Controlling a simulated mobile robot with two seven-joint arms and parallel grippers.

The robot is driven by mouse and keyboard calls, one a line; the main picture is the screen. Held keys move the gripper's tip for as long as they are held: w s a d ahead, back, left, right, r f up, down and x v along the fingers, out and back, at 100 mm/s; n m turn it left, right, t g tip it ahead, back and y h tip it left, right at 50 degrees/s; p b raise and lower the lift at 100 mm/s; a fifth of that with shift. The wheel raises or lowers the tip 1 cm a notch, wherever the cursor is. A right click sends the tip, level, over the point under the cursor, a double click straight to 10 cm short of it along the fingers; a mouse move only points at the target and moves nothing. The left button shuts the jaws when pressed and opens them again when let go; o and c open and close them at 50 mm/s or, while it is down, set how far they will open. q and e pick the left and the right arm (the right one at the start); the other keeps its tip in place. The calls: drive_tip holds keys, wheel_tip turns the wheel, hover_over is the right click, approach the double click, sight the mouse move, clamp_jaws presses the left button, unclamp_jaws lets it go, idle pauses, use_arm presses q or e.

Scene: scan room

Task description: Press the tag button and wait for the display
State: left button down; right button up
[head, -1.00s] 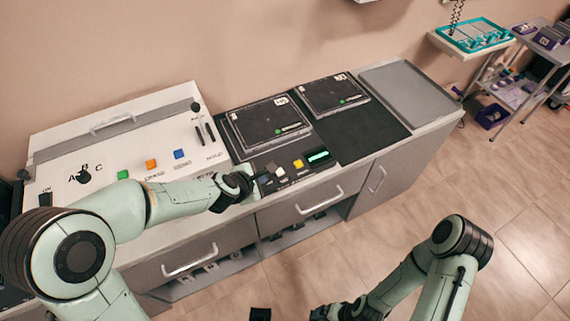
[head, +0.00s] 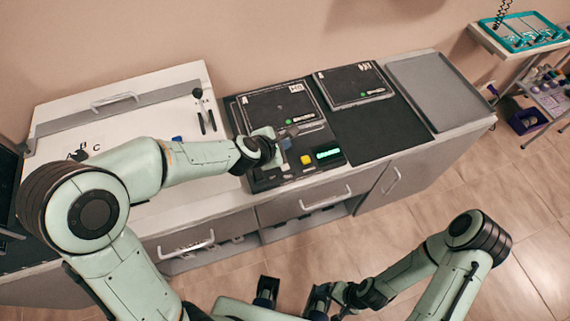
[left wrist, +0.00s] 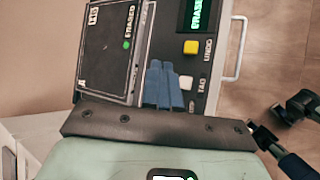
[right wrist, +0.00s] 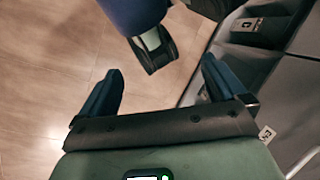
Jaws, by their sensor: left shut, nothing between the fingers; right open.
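The white tag button (left wrist: 186,82), labelled TAG, is on the dark control panel in the left wrist view. The yellow button (left wrist: 190,47), labelled UNDO, is beside it. My left gripper (head: 292,132) is shut and empty over the panel. Its blue fingers (left wrist: 163,68) appear just left of the tag button in the left wrist view; contact cannot be told. In the head view the gripper hides the tag button. My right gripper (head: 291,292) is open and empty, low before the cabinet; its fingers flank clear space (right wrist: 160,85).
Two dark flat pads (head: 277,106) (head: 352,84) with green dots lie behind the panel. A grey tray (head: 430,92) is at the counter's right end. A white board (head: 150,122) with a handle lies left. Drawer handles (head: 325,198) stick out in front.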

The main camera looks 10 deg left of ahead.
use_arm(q)
drive_tip(key=f+b, duration=0.1)
drive_tip(key=f, duration=0.1)
drive_tip(key=b, duration=0.6)
hover_over(283, 168)
wheel_tip(283, 168, down, 5)
drive_tip(key=shift+f, duration=0.15)
drive_tip(key=shift+f+b, duration=0.7)
idle(0.9)
drive_tip(key=shift+f+b, duration=0.4)
drive_tip(key=shift+f+b, duration=0.45)
drive_tip(key=shift+f, duration=0.05)
idle(0.6)
idle(0.3)
drive_tip(key=shift+r+p, duration=0.9)
drive_tip(key=shift+r, duration=0.05)
